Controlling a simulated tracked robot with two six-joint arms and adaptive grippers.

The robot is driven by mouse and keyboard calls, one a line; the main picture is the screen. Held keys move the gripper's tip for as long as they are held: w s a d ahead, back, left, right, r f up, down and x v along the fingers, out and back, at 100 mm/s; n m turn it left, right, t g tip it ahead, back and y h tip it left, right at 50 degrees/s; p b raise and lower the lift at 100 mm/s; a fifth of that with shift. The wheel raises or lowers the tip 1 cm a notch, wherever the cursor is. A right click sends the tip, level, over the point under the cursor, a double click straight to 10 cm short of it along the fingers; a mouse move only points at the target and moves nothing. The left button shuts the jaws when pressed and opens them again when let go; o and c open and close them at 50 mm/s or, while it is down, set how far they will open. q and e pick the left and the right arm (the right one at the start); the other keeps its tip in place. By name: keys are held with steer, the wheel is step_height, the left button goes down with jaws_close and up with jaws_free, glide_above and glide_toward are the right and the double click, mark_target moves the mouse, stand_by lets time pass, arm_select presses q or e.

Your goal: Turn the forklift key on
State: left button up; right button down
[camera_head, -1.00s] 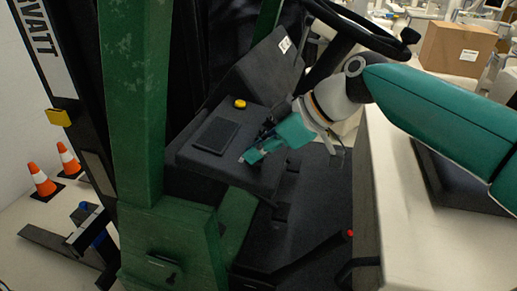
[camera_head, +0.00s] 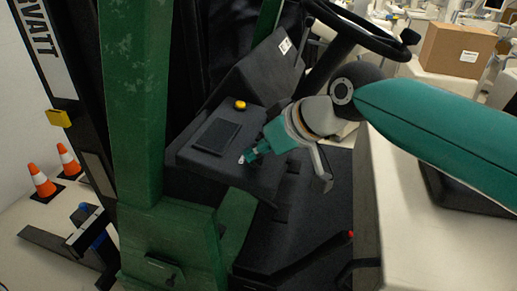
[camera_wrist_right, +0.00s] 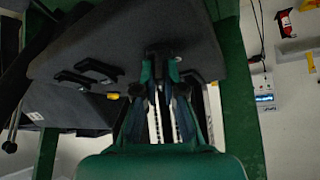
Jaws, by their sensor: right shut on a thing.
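My right gripper (camera_head: 250,155) reaches in from the right to the dark grey dashboard (camera_head: 181,157) of the forklift. It also shows in the right wrist view (camera_wrist_right: 159,62), with its fingertips close together against the dashboard's face. It is shut on the forklift key, at the dashboard's edge just below the flat dark panel (camera_head: 216,135). The key is mostly hidden by the fingers; only a small light spot shows at the tips in the head view. I cannot tell the key's angle. My left gripper is not in view.
A yellow-topped button (camera_head: 239,104) sits on the dashboard. The black steering wheel (camera_head: 362,28) is above my right arm. A green mast post (camera_head: 138,100) stands at left. A red-tipped lever (camera_head: 350,234) is below. Two orange cones (camera_head: 41,181) stand at far left.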

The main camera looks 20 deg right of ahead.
steer(key=m+h, duration=0.1)
steer(key=m, duration=0.2)
steer(key=m+h, duration=0.2)
steer(key=m, duration=0.1)
steer(key=shift+t+h, duration=0.3)
steer(key=shift+m, duration=0.3)
steer(key=c, duration=1.3)
jaws_free()
steer(key=v, duration=1.2)
